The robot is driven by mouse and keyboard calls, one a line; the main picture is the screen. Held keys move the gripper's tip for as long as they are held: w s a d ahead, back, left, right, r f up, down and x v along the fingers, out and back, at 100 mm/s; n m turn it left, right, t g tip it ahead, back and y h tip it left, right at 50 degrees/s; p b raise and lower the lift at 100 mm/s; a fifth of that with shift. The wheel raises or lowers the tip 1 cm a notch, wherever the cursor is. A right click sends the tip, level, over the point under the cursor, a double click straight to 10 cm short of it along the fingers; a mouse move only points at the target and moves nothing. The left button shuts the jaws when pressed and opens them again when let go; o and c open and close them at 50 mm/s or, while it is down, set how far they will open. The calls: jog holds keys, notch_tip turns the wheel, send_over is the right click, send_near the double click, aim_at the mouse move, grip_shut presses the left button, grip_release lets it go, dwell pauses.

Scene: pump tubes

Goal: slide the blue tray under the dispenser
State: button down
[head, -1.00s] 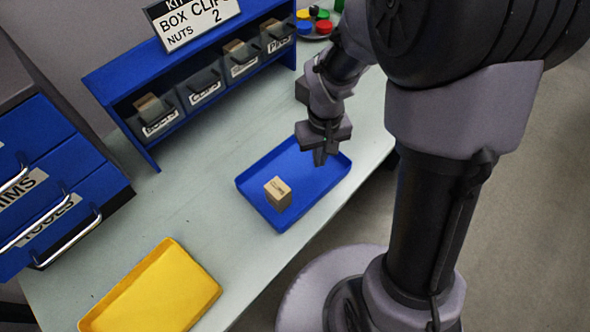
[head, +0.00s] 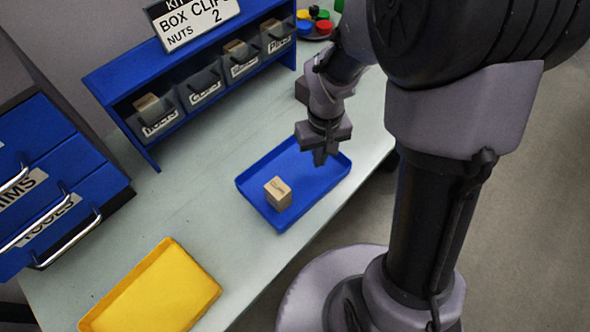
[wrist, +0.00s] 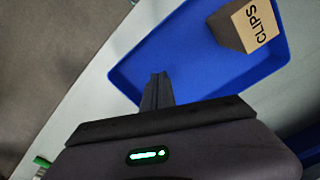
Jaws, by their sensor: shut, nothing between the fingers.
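The blue tray (head: 312,190) lies on the pale bench near its right edge, in front of the blue dispenser rack (head: 160,165). A small cardboard box (head: 278,194) marked CLIPS stands in the tray toward its near left end; it also shows in the wrist view (wrist: 245,27). My gripper (head: 321,157) is shut and empty, pointing down over the far right part of the tray. In the wrist view its closed fingers (wrist: 157,90) overlap the tray (wrist: 190,60) near one edge. I cannot tell whether they touch it.
The rack holds several labelled bins (head: 205,88) below a sign (head: 195,20). A yellow tray (head: 155,290) lies at the front of the bench. Blue drawers (head: 45,190) stand at the left. Coloured round pieces (head: 318,20) sit at the back. Bare bench (head: 185,205) separates tray and drawers.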

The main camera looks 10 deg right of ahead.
aim_at(317, 172)
jog(key=shift+f, duration=0.15)
jog(key=shift+f+b, duration=1.8)
jog(key=shift+f, duration=0.25)
jog(key=shift+r+p, duration=0.45)
jog(key=shift+r, duration=0.1)
jog(key=shift+w+d+p, duration=0.25)
jog(key=shift+w+d, duration=0.45)
jog(key=shift+d, duration=0.25)
jog(key=shift+w+d+p, duration=0.3)
jog(key=shift+w+d, duration=0.35)
jog(key=shift+d, duration=0.3)
jog(key=shift+w+d+p, duration=0.25)
jog(key=shift+w+d, duration=0.45)
jog(key=shift+d, duration=0.25)
jog(key=shift+w+d+p, duration=0.35)
jog(key=shift+w+d, duration=0.35)
jog(key=shift+d, duration=0.25)
jog(key=shift+w+d+p, duration=0.3)
jog(key=shift+w+d, duration=0.4)
jog(key=shift+d, duration=0.25)
jog(key=shift+w+d+p, duration=0.35)
jog(key=shift+w+d, duration=0.35)
jog(key=shift+d, duration=0.25)
